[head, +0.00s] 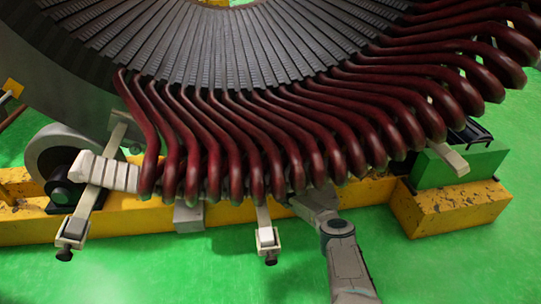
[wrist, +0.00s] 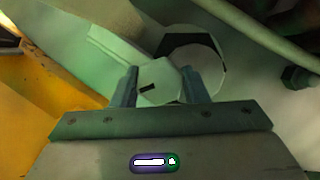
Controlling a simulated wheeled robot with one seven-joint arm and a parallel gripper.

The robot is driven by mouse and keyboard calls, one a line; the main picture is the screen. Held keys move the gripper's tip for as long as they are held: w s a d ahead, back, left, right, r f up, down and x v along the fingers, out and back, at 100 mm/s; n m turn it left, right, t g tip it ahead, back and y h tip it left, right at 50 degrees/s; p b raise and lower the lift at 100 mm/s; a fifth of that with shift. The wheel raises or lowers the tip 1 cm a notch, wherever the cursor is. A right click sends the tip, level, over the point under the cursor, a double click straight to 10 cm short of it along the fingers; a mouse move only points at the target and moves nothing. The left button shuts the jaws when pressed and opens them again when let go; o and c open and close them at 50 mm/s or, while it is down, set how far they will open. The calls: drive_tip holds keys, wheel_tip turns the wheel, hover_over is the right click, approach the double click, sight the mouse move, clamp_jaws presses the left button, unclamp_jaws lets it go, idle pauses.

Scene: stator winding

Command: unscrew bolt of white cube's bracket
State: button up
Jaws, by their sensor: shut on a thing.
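In the wrist view my gripper (wrist: 159,84) is shut on a pale, many-sided piece (wrist: 160,77) with a small dark slot, which looks like a bolt head. A pale ring-shaped part (wrist: 205,42) lies just behind it. In the head view my arm reaches up under the red coils, and the gripper's tips are hidden there. Each has a black bolt below.
Red coils (head: 255,150) overhang the work area closely. A yellow beam (head: 120,228) runs beneath them, and it seems to show at the left of the wrist view. A green block (head: 455,168) sits at the right. The green floor (head: 170,275) in front is clear.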

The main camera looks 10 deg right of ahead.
drive_tip(key=shift+n+g+y+p, duration=0.4)
drive_tip(key=shift+n+p, duration=0.35)
drive_tip(key=shift+n, duration=0.75)
drive_tip(key=o, duration=1)
drive_tip(key=shift+c, duration=0.2)
drive_tip(key=p+v, duration=0.6)
drive_tip(key=v, duration=0.8)
